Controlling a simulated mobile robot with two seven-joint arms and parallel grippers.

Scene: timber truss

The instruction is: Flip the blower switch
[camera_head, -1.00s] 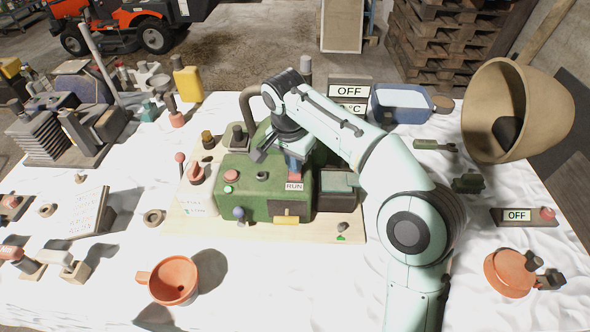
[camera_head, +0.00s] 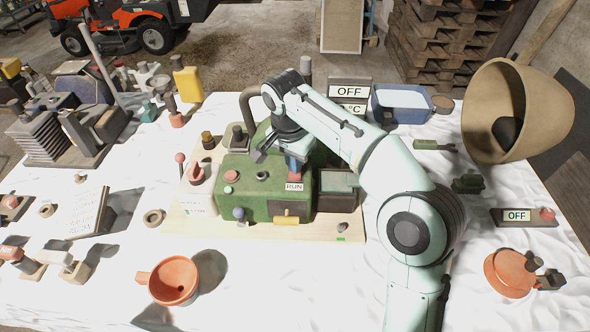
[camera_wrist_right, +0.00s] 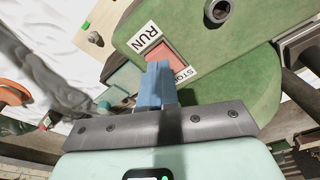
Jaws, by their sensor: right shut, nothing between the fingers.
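The green machine (camera_head: 250,195) stands on a pale board in the middle of the table. A red switch plate (camera_wrist_right: 169,57) lies between its RUN label (camera_wrist_right: 146,38) and its partly covered STOP label (camera_wrist_right: 185,73) in the right wrist view. In the head view the RUN label (camera_head: 294,187) faces me. My right gripper (camera_wrist_right: 157,70) is shut and empty, its blue fingers over or against the red plate. Contact cannot be told. In the head view the right gripper (camera_head: 294,163) hides part of the switch. My left gripper is not in view.
A red knob (camera_head: 196,174) and a blue-tipped lever (camera_head: 239,213) are close by on the machine. An OFF display (camera_head: 349,91) stands behind, and an OFF box (camera_head: 516,216) is at the right. An orange mug (camera_head: 174,280) stands in front. The cloth front centre is clear.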

